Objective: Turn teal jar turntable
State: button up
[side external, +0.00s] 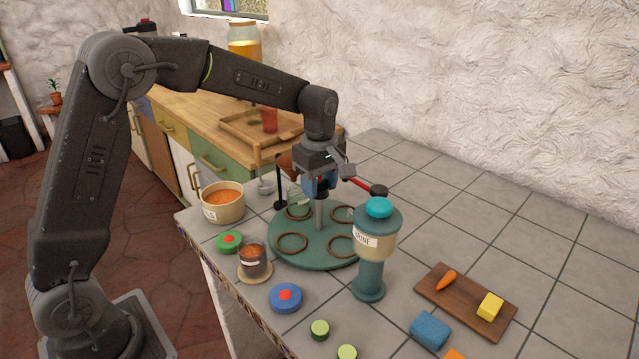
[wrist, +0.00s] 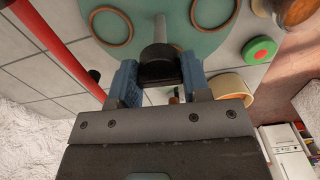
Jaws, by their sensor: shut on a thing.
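The teal turntable (side external: 300,258) is a round disc on the tiled counter, with several brown rings on it. A grey post (side external: 320,213) stands up from its middle. My gripper (side external: 319,188) is over the post in the side view. In the wrist view my gripper (wrist: 158,80) has its blue fingers shut on the black knob (wrist: 158,62) above the turntable (wrist: 210,45). The rings seen hold no jars. A jar with a cream label and teal lid (side external: 375,240) stands at the turntable's front right edge, partly hiding it; I cannot tell whether they touch.
A cream pot (side external: 225,206) of orange contents, a green disc (side external: 229,242), a small jar (side external: 254,259) and a blue disc (side external: 285,297) stand near the left edge. A red bar (side external: 355,183) passes behind the gripper. A cutting board (side external: 466,302) lies right; the back right is clear.

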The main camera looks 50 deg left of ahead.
jog(key=shift+r+n, duration=0.1)
jog(key=shift+n, duration=0.3)
dwell(0.3)
jog(key=o, duration=1)
notch_tip(320, 180, up, 14)
